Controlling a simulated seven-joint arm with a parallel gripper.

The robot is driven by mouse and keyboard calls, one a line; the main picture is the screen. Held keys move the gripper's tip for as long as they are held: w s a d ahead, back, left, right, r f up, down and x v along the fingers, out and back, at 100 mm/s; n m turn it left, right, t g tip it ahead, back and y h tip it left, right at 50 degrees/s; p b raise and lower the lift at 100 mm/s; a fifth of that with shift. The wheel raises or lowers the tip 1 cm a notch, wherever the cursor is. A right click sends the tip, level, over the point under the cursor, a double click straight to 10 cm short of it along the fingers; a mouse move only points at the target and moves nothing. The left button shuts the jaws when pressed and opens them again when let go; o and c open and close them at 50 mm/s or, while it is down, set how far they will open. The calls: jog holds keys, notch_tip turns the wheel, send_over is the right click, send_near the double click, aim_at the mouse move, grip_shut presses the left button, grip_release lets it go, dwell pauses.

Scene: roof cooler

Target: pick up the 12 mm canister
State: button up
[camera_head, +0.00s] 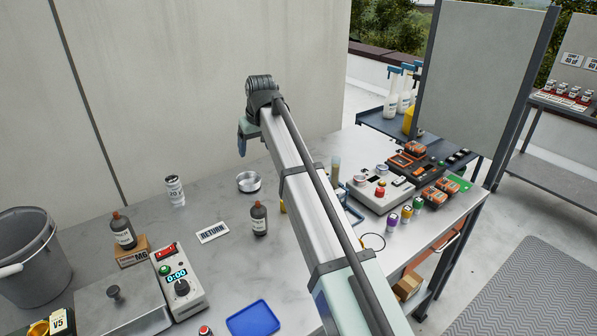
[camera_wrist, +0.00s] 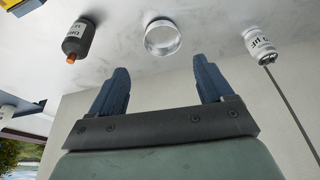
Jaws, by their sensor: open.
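I cannot make out a 12 mm mark on anything. Small pots with coloured lids, one purple (camera_head: 392,220) and one green (camera_head: 417,204), stand on the bench right of my arm. A tan-topped cylinder (camera_head: 335,166) stands behind my arm, partly hidden. A white cylinder with a label starting with 20 (camera_head: 175,190) stands at the back left; it also shows in the wrist view (camera_wrist: 262,45). My gripper (camera_head: 242,142) is above the back of the bench. Its fingers (camera_wrist: 160,68) are apart with nothing between them, near a round metal dish (camera_wrist: 162,38).
The metal dish (camera_head: 248,182) and a dark bottle (camera_head: 259,219) stand near a RETURN label (camera_head: 213,232). A timer box (camera_head: 178,280), another bottle (camera_head: 124,231) and a blue tray (camera_head: 253,319) are in front. A control box (camera_head: 378,188) is at right. A wall closes the back.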

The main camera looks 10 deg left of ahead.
jog(key=w+d+m+g, duration=0.1)
jog(key=w+d+m, duration=0.2)
jog(key=m, duration=0.3)
jog(key=w+d+m+h, duration=0.1)
jog(key=w+d+m, duration=0.3)
jog(key=m, duration=0.3)
jog(key=w+d+f+m+g+h, duration=0.1)
jog(key=w+d+m, duration=0.2)
jog(key=w+m, duration=0.3)
jog(key=shift+d+m+g, duration=0.3)
jog(key=shift+d+m, duration=0.1)
jog(key=m, duration=0.5)
jog(key=shift+s+d+m, duration=0.15)
jog(key=shift+s+m, duration=0.15)
jog(key=shift+m, duration=0.1)
jog(key=shift+f, duration=0.2)
notch_tip(320, 180, down, 7)
jog(key=shift+f, duration=0.1)
jog(key=shift+w+f, duration=0.15)
jog(key=shift+f, duration=1.4)
jog(key=shift+w+f, duration=0.1)
jog(key=shift+f, duration=1.45)
jog(key=c, duration=1.3)
